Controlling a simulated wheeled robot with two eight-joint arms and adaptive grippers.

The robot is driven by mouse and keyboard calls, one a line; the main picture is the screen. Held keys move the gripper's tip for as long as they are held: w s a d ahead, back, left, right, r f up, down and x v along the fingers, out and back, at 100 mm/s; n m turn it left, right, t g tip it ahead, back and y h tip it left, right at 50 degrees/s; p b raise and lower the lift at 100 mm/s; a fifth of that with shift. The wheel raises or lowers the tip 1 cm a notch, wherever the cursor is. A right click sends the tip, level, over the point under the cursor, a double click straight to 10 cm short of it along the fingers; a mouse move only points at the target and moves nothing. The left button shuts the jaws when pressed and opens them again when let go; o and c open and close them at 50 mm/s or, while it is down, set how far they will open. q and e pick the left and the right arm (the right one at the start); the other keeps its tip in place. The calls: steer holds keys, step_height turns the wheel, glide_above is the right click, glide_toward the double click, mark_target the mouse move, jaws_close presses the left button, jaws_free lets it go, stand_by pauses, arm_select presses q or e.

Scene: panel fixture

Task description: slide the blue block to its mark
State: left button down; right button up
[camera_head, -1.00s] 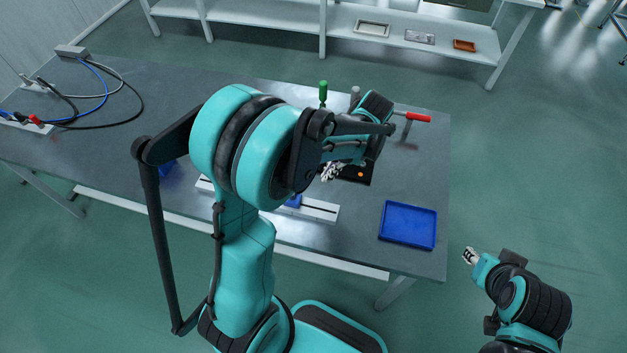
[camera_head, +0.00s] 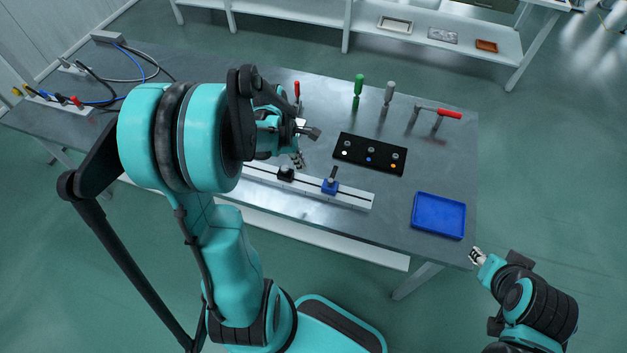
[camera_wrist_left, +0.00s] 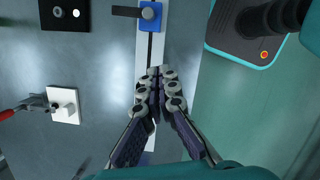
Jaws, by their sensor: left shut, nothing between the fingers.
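The blue block (camera_head: 331,187) sits on the white slotted rail (camera_head: 355,198) along the table's front, with a dark post standing up from it. In the left wrist view the blue block (camera_wrist_left: 150,14) is at the top edge, on the rail (camera_wrist_left: 143,52). I cannot make out the mark. My right gripper (camera_head: 476,257) hangs off the table's right side.
A black panel (camera_head: 370,154) with several knobs and coloured dots lies behind the rail. A blue tray (camera_head: 438,215) is at the right. Green (camera_head: 358,90), grey (camera_head: 389,95) and red-handled (camera_head: 440,113) upright items stand further back. Cables (camera_head: 140,65) lie at the far left.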

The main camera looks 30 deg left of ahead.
mark_target(327, 185)
arm_select(q)
steer(key=shift+n, duration=0.3)
steer(key=b+x, duration=0.3)
steer(key=x, duration=0.7)
steer(key=shift+f+b, duration=0.3)
steer(key=shift+w+d+r, duration=0.25)
steer(key=shift+w+d, duration=0.5)
steer(key=shift+d, duration=0.3)
steer(key=shift+w+d, duration=0.35)
steer(key=shift+d, duration=0.1)
steer(key=shift+w+d+b, duration=0.25)
steer(key=shift+d+b, duration=0.15)
steer(key=shift+d, duration=0.3)
